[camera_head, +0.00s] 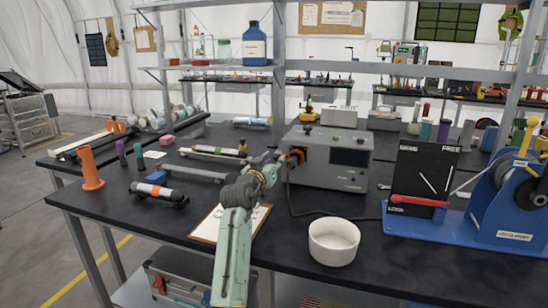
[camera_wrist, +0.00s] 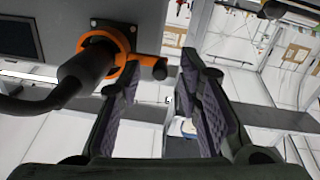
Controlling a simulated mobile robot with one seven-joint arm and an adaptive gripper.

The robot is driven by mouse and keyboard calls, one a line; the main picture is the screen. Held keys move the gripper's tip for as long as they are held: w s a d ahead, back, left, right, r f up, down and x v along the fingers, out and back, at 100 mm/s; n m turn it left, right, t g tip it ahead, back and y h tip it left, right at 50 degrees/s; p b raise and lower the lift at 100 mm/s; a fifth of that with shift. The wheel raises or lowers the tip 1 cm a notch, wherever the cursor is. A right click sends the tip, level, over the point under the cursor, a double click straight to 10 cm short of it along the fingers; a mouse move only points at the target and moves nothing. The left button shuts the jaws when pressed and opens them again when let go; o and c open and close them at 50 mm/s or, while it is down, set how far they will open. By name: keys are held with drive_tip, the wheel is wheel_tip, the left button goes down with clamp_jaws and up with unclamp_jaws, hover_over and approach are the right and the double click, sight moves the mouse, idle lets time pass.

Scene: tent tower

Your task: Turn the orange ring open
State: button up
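The orange ring (camera_head: 297,155) sits on the left side of a grey box (camera_head: 332,158) with a dark display. In the wrist view the ring (camera_wrist: 101,45) is around a black plug (camera_wrist: 88,70) with a thick cable. A short orange lever with a dark knob (camera_wrist: 159,69) sticks out from the ring to the right. My gripper (camera_wrist: 163,66) is open, its two padded fingers apart. The lever's end lies near the fingertips, at the left finger's side; I cannot tell whether they touch. In the head view my gripper (camera_head: 278,160) is beside the ring, partly hiding it.
A white bowl (camera_head: 333,242) stands in front of the box. A clipboard (camera_head: 206,230) lies under my arm. A blue spool stand (camera_head: 510,205) is at the right. A black cable runs along the table from the box. Shelf posts rise behind.

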drive_tip(key=shift+w+d, duration=0.1)
drive_tip(key=shift+w, duration=0.2)
drive_tip(key=shift+c, duration=0.3)
clamp_jaws()
